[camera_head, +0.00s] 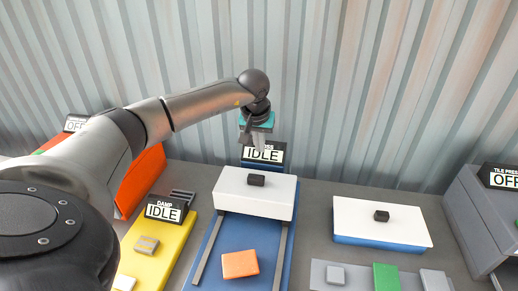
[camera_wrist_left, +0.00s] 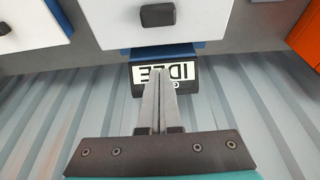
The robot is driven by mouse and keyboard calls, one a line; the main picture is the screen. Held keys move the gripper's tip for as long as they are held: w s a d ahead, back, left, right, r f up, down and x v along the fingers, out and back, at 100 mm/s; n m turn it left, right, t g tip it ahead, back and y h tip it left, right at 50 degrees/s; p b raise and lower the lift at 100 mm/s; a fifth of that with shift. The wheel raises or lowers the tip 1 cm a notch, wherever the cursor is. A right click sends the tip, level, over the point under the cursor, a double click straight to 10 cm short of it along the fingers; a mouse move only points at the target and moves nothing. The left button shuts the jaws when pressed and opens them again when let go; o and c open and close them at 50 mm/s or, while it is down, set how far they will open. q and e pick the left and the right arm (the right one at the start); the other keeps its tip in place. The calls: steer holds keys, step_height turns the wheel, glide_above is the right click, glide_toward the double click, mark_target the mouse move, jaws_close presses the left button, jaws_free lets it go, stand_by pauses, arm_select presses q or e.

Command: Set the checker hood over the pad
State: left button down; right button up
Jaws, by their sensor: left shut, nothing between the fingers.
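A white hood (camera_head: 255,192) with a black knob (camera_head: 256,180) stands at the back of a blue base with two grey rails (camera_head: 212,248). An orange flat block (camera_head: 240,264), perhaps the pad, lies on the base in front of the hood, uncovered. The hood also shows in the left wrist view (camera_wrist_left: 115,25). My left gripper (camera_head: 248,142) is shut and empty, above and behind the hood, near a sign reading IDLE (camera_head: 263,154). Its closed fingers also show in the left wrist view (camera_wrist_left: 158,75), apart from the knob. My right gripper is not in view.
A second white block with a black knob (camera_head: 382,216) sits on blue at right. A yellow station (camera_head: 150,262) marked DAMP and an orange unit (camera_head: 140,180) stand left. A grey press (camera_head: 485,215) stands far right. A corrugated wall (camera_head: 330,80) is close behind.

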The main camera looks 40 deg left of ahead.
mark_target(261, 171)
arm_select(q)
steer(key=x, duration=0.7)
steer(key=shift+f, duration=0.15)
steer(key=shift+s+f, duration=0.15)
steer(key=shift+f, duration=0.1)
steer(key=shift+s+d+r+p, duration=0.1)
steer(key=shift+s+d+p, duration=0.2)
steer(key=shift+s+p, duration=0.2)
steer(key=shift+s+d+r+p, duration=0.1)
steer(key=shift+s+d+p, duration=0.25)
steer(key=shift+s, duration=0.25)
steer(key=shift+s+d+f, duration=0.1)
steer(key=shift+s+d, duration=0.15)
steer(key=shift+s, duration=0.15)
steer(key=shift+s+f, duration=0.1)
